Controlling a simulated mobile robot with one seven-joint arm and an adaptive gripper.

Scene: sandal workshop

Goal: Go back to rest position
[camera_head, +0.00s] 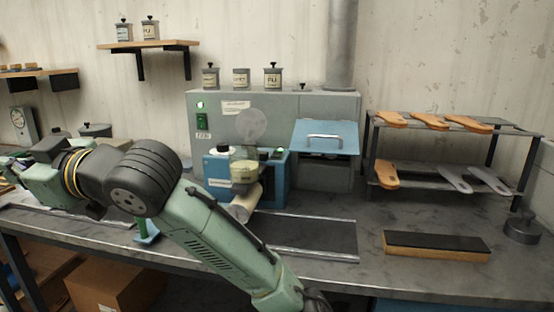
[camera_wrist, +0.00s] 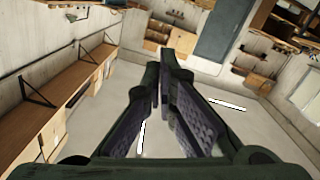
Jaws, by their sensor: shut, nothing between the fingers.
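My gripper (camera_wrist: 162,80) shows in the wrist view, its two dark fingers brought together with nothing held between them. It points out into the room, over open floor and away from any object within reach. In the head view my green and black arm reaches from the bottom middle to the left edge, across the front of the workbench (camera_head: 420,277). The gripper itself is not clearly visible there.
A grey machine (camera_head: 290,105) with a blue hatch (camera_head: 325,138) stands behind my arm. A blue unit (camera_head: 272,190) with a cup sits before it. A rack (camera_head: 440,168) of soles and a black-topped block (camera_head: 436,246) are at right. A wall shelf (camera_head: 150,44) holds jars.

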